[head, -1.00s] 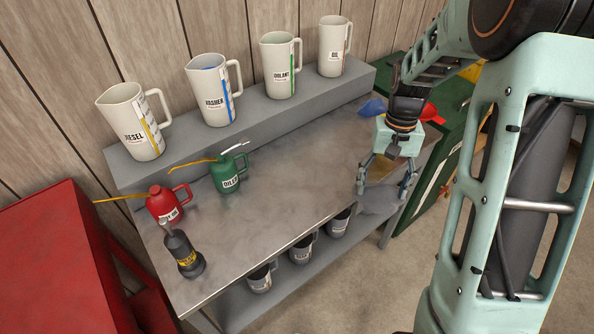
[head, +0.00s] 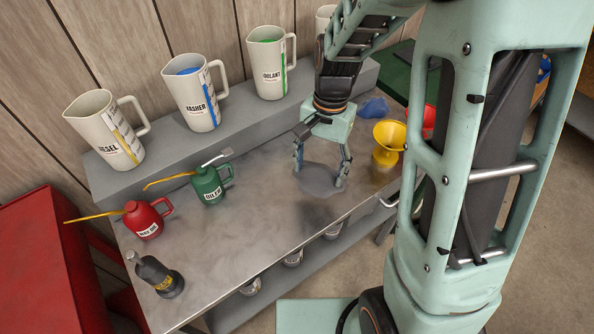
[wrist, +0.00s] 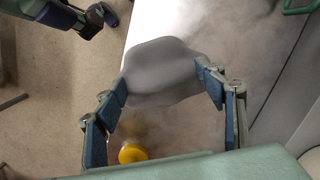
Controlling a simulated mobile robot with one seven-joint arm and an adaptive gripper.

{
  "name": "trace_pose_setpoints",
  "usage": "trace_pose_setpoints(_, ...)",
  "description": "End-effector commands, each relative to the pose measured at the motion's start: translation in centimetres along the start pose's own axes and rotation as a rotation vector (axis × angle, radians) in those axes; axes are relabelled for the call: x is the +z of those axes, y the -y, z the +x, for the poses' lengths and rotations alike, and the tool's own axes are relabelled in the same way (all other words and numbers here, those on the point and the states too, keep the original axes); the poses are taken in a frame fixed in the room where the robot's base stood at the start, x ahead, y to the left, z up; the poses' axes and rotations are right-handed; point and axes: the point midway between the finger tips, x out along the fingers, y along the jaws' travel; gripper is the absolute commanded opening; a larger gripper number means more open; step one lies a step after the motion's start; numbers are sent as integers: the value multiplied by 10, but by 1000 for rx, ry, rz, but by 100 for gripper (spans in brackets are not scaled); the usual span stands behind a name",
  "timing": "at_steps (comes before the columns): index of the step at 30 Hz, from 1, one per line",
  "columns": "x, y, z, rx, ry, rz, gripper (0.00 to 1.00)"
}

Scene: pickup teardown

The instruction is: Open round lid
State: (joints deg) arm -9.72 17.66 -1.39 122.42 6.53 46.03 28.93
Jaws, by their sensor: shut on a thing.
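My gripper (head: 318,182) points down over the metal workbench, its two fingers spread wide and shut on a smooth grey rounded piece (head: 321,176). In the wrist view the grey piece (wrist: 165,65) spans the gap between the blue-padded fingers (wrist: 167,84). It looks limp or shallow, with a curved edge; I cannot tell whether it is a lid or a cloth. It appears held a little above the bench top. No round lid on a container can be made out clearly in either view.
A yellow funnel (head: 390,140), a red funnel (head: 428,121) and a blue one (head: 374,107) stand right of my gripper. Green (head: 209,184) and red (head: 143,220) oil cans and a dark bottle (head: 159,276) are at left. Labelled jugs (head: 196,95) line the back shelf. The bench middle is clear.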

Motion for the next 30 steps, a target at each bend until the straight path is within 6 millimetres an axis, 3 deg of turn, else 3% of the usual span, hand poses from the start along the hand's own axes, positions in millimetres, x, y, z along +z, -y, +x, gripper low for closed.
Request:
trace_pose_setpoints(1, 21, 4, -10, -11, 0, 71, 41)
trace_pose_setpoints(6, 71, 11, -18, -47, 7, 324, 41)
trace_pose_setpoints(13, 102, 12, -19, -68, 20, 508, 41)
trace_pose_setpoints(17, 94, 19, -10, -70, 22, 533, 41)
trace_pose_setpoints(26, 30, 61, 17, -69, 21, 532, 41)
trace_pose_setpoints(30, 9, 73, 40, -69, 22, 531, 41)
